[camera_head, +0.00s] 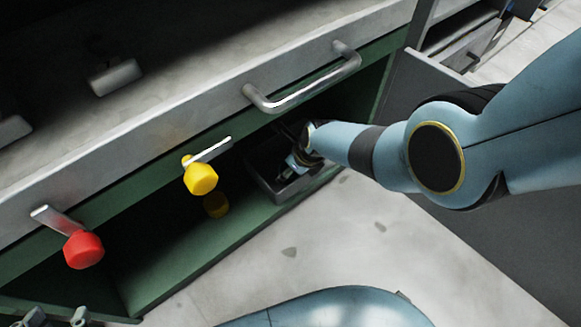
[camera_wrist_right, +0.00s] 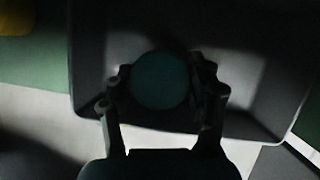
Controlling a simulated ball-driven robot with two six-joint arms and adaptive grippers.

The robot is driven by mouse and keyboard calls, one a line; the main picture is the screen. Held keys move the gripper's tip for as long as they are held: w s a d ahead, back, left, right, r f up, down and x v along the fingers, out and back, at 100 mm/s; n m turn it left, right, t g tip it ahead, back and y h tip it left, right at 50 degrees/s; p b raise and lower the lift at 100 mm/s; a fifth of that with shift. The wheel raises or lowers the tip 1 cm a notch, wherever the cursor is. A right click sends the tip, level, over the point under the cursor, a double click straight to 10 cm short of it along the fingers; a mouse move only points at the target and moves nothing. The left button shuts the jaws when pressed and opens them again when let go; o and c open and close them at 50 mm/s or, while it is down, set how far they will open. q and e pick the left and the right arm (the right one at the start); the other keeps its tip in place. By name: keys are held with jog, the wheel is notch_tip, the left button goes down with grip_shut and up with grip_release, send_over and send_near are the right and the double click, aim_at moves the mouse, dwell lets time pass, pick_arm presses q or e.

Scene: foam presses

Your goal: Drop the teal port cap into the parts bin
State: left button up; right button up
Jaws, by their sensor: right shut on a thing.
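The teal port cap (camera_wrist_right: 160,80) is round and dark in the right wrist view, between the two fingers of my right gripper (camera_wrist_right: 163,92). The gripper is shut on it. Behind the cap lies the grey parts bin (camera_wrist_right: 88,75), its walls surrounding the cap in that view. In the head view the bin (camera_head: 262,182) sits on the green shelf, and my right gripper (camera_head: 293,160) reaches over and into its opening. The exact height above the bin floor is unclear.
A chrome handle (camera_head: 305,85) is above the bin. A yellow knob (camera_head: 201,179) and a red knob (camera_head: 84,249) stick out left of it. Another yellow round thing (camera_head: 216,204) is on the green shelf (camera_head: 170,262). The pale floor (camera_head: 340,240) in front is open.

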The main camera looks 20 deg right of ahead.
jog(key=o, duration=1.1)
jog(key=shift+o, duration=0.2)
jog(key=shift+r, duration=0.1)
